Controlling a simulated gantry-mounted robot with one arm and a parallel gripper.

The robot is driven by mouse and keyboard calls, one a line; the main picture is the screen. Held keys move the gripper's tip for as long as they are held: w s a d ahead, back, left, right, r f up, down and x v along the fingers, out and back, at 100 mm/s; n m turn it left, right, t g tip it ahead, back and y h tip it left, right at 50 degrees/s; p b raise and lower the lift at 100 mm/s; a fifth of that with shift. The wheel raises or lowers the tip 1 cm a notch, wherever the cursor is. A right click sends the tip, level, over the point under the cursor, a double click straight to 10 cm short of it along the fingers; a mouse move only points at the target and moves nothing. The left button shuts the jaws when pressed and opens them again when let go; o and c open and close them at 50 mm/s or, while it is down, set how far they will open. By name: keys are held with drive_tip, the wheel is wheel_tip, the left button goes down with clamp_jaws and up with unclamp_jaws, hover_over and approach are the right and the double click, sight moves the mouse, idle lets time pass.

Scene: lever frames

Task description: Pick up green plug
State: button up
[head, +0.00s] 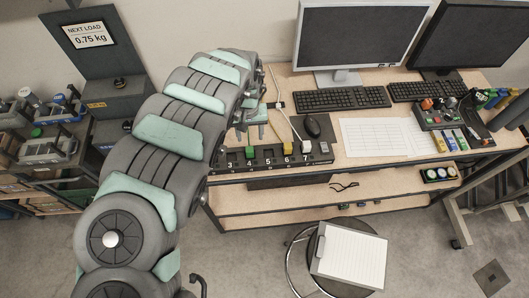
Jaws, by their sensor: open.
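The green plug (250,152) is small and stands on a dark strip (268,163) with numbered places, at the front left of the desk. My gripper (251,136) is just above and behind the green plug in the picture. Its teal fingers are open and small here, partly hidden by my arm. Whether a finger touches the plug cannot be told.
A yellow plug (287,147) and a white plug (305,146) with a cable stand to the right on the same strip. A stool (348,254) holds a clipboard.

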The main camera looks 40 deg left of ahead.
hover_over(249, 149)
drive_tip(key=f, duration=0.4)
drive_tip(key=shift+w+d+f, duration=0.1)
drive_tip(key=shift+w+d, duration=0.2)
drive_tip(key=shift+s+a+f+p, duration=0.15)
drive_tip(key=shift+f+p, duration=0.15)
drive_tip(key=shift+f, duration=1.25)
drive_tip(key=shift+s+a+f+p, duration=0.1)
drive_tip(key=shift+f+p, duration=0.2)
drive_tip(key=shift+f, duration=1.25)
drive_tip(key=shift+c, duration=0.5)
clamp_jaws()
